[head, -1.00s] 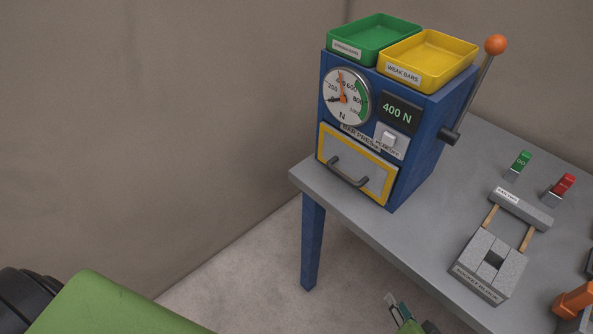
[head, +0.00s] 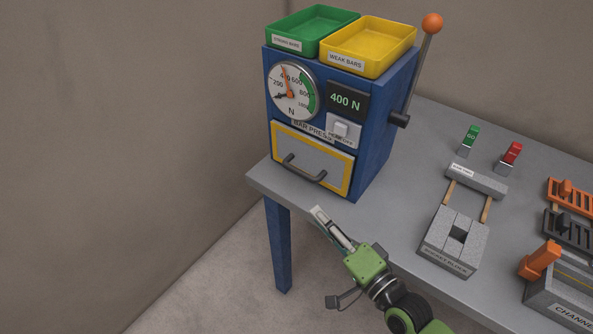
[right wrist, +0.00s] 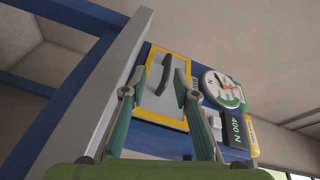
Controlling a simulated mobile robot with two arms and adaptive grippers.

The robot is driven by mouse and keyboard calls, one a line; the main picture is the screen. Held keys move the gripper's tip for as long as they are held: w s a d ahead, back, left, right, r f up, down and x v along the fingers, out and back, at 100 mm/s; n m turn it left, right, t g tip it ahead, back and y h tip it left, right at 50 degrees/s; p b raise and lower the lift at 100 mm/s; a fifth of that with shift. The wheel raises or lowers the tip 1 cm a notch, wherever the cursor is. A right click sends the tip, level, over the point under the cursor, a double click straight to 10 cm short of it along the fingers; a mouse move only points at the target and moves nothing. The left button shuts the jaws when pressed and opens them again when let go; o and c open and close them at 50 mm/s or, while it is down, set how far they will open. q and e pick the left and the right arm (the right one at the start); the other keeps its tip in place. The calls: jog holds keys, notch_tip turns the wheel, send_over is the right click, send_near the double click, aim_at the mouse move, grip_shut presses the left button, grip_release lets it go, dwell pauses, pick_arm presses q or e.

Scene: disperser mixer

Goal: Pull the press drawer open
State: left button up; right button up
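The blue bar press (head: 375,150) stands on the grey table, with a yellow-framed drawer (head: 333,178) low on its front. The drawer looks shut and has a dark bar handle (head: 304,171). My right gripper (head: 318,212) is below and in front of the drawer, near the table's edge, apart from the handle. In the right wrist view the gripper (right wrist: 159,78) is open, its two fingers apart and pointing toward the drawer (right wrist: 156,102). The handle (right wrist: 166,73) shows between the fingertips, farther off, with nothing held. My left gripper is out of view.
A green tray (head: 300,45) and a yellow tray (head: 385,62) sit on the press. A lever with an orange knob (head: 432,23) rises at its right. A grey block fixture (head: 455,255) stands on the table (head: 385,210) to the right. The table edge is close to my right gripper.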

aim_at(298, 169)
jog(key=w+a, duration=0.2)
jog(key=w, duration=0.2)
jog(key=w+a+r+m+t+p, duration=0.1)
jog(key=w, duration=0.3)
jog(key=w+a+r+m+p, duration=0.1)
jog(key=w+a, duration=0.1)
jog(key=w, duration=0.3)
jog(key=shift+a+r, duration=0.15)
jog(key=shift+a, duration=0.15)
grip_shut()
